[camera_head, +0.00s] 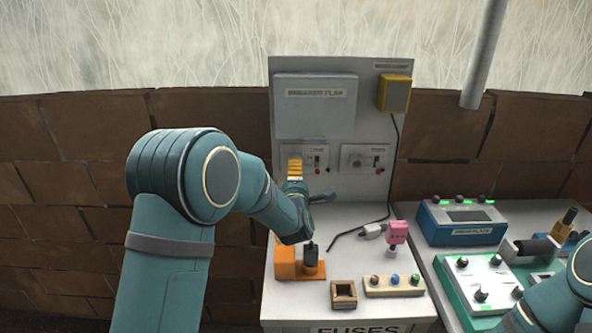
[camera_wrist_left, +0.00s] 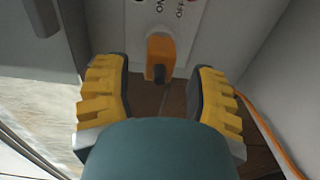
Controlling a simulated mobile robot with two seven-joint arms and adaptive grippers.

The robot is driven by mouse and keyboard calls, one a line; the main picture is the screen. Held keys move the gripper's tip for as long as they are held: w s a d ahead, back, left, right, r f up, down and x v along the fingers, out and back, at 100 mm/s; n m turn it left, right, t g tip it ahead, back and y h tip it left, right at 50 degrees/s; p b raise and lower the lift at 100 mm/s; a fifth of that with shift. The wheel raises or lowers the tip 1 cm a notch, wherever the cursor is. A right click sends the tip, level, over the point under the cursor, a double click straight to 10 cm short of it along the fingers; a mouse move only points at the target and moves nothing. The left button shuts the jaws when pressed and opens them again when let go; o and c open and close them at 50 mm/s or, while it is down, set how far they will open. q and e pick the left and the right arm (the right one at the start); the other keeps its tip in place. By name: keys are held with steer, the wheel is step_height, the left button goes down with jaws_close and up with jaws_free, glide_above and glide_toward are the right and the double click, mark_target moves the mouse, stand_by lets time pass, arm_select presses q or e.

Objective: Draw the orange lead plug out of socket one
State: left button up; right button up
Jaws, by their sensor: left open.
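The orange plug (camera_wrist_left: 160,50) sits against the grey socket panel (camera_wrist_left: 185,12) in the left wrist view, with a dark piece at its lower end. My left gripper (camera_wrist_left: 159,75) is open, its yellow ribbed fingers on either side of the plug, with gaps to it. In the head view my left gripper (camera_head: 294,169) is in front of the left socket plate (camera_head: 318,157) on the upright board, and the plug is hidden there. The socket's number is too small to read.
A yellow box (camera_head: 395,93) on the board has a black cable hanging down. An orange cord (camera_wrist_left: 265,120) runs at right in the wrist view.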

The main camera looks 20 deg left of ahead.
arm_select(q)
steer(key=shift+b+x, duration=0.5)
steer(key=shift+x, duration=0.65)
steer(key=shift+c, duration=0.4)
steer(key=shift+r, duration=0.1)
jaws_close()
